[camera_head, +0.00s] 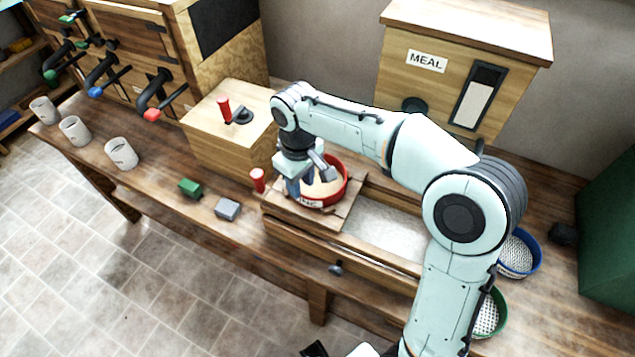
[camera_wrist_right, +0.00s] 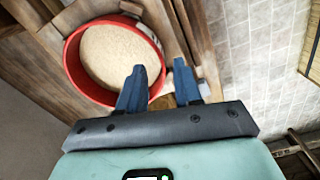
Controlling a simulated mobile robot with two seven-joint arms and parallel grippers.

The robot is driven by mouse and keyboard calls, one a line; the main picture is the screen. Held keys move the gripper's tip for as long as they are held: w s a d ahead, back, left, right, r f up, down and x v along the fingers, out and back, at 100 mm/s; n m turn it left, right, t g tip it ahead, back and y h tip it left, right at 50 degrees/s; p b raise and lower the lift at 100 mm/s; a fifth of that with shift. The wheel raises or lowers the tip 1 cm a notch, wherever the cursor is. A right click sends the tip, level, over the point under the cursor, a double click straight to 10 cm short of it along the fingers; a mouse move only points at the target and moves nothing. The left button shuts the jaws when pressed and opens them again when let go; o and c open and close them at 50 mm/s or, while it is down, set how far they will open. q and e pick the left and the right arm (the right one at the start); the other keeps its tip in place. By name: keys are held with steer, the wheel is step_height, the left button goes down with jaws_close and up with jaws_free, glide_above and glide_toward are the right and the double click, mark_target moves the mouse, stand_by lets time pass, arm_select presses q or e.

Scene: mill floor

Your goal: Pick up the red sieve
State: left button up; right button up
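The red sieve (camera_head: 345,186) is a round red-rimmed pan with a pale mesh or fill and a white label on its front. It sits on wooden rails over the trough on the bench. It also shows in the right wrist view (camera_wrist_right: 73,66). My right gripper (camera_head: 300,187) is at the sieve's near left edge. In the right wrist view its blue fingers (camera_wrist_right: 159,86) are apart, one over the inside of the sieve and one outside, with the red rim between them. I cannot tell whether either finger touches the rim. I make out no left gripper.
A small red cylinder (camera_head: 258,180) stands just left of the sieve. A green block (camera_head: 190,188) and a grey block (camera_head: 228,209) lie further left. The MEAL bin (camera_head: 452,85) stands behind. Blue (camera_head: 533,240) and green (camera_head: 500,325) sieves are at the right.

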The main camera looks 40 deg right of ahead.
step_height(320, 180, down, 5)
steer(key=shift+w+f, duration=0.15)
steer(key=shift+f, duration=0.05)
jaws_close()
